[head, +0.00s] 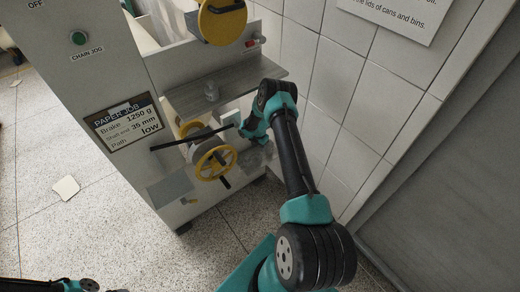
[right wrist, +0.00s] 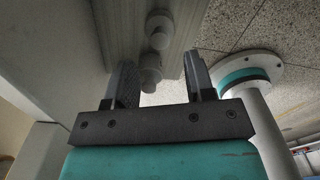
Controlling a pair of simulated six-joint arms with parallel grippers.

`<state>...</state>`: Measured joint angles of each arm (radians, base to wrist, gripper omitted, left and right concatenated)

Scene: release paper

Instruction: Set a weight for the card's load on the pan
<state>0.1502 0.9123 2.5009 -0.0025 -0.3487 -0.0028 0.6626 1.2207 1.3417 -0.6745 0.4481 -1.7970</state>
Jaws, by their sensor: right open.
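A small grey weight (head: 212,92) stands on the grey shelf (head: 232,84) of the machine. The card (head: 124,124) reads "PAPER JOB", brake 1250 g, shaft end 35 mm, path low. My right gripper (head: 240,126) is below the shelf's right part, beside the yellow handwheel (head: 215,163). In the right wrist view its jaws (right wrist: 160,88) are open, with several rounded grey pieces (right wrist: 150,70) between and beyond the fingertips; contact is not clear. I cannot make out the pan for certain. Only part of my left arm shows at the bottom left; its gripper is out of view.
A dark rod (head: 185,139) sticks out to the left near the handwheel. A yellow disc (head: 222,20) is above the shelf. The tiled wall (head: 340,100) is close to my right arm. A pale sheet (head: 66,188) lies on the speckled floor, which is otherwise mostly clear.

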